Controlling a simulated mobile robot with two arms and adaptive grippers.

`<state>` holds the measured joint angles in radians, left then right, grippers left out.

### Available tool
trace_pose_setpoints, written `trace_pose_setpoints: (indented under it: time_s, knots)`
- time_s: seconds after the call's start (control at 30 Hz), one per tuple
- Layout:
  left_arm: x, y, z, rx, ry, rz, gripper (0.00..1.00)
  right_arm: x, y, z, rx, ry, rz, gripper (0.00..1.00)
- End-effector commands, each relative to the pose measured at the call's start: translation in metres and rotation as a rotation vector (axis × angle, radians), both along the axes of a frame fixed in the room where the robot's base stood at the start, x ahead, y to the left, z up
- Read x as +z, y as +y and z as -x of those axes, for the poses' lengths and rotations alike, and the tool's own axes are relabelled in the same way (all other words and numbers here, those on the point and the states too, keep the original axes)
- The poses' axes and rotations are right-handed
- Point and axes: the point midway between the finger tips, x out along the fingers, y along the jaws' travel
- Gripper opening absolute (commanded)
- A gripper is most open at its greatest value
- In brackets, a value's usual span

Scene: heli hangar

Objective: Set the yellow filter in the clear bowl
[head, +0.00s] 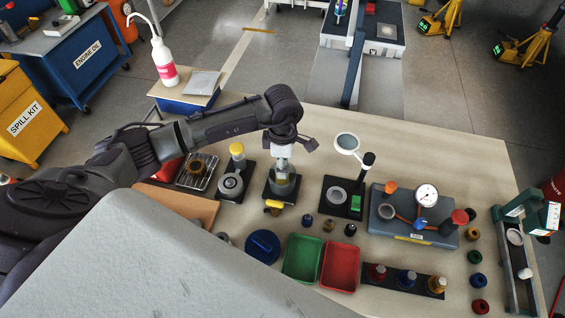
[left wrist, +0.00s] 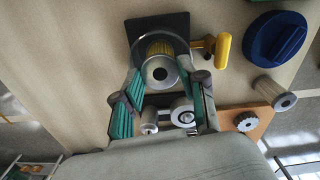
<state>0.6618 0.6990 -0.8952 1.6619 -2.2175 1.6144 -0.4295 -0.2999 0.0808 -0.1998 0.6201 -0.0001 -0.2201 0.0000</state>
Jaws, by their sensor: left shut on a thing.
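The clear bowl (head: 280,190) stands on a black base with a yellow-handled valve (head: 273,205) at its front. My left gripper (head: 283,168) is directly above the bowl, pointing down. In the left wrist view my left gripper (left wrist: 160,74) has its fingers on either side of the yellow filter (left wrist: 160,48), shut on it. The filter shows yellow pleats and a grey end cap with a dark hole. The clear bowl's rim (left wrist: 141,42) shows around it. The filter looks at least partly inside the bowl; whether it touches the bottom is hidden. My right gripper is not in view.
A black stand with a grey ring and yellow-capped bottle (head: 237,152) is left of the bowl; a magnifier stand (head: 346,144) is right. Blue cap tool (head: 263,247), green tray (head: 302,258) and red tray (head: 340,267) lie in front.

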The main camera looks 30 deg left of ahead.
Motion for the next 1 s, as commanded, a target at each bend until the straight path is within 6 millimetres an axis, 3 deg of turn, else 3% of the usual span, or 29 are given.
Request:
trace_pose_setpoints:
  time_s: [0.5,0.53,0.67,1.0]
  knots:
    - [-0.0101,0.0001,-0.0003,0.001,-0.001,0.0,0.11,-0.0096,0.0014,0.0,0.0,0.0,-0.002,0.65]
    - [-0.009,0.0001,-0.0003,0.0,-0.001,0.0,0.46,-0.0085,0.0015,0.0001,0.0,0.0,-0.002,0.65]
    - [-0.0088,0.0001,-0.0003,0.0,0.0,0.0,0.68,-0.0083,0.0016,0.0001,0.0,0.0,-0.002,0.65]
    - [-0.0082,0.0001,0.0,0.0,0.0,0.0,0.71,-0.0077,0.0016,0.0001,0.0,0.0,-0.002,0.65]
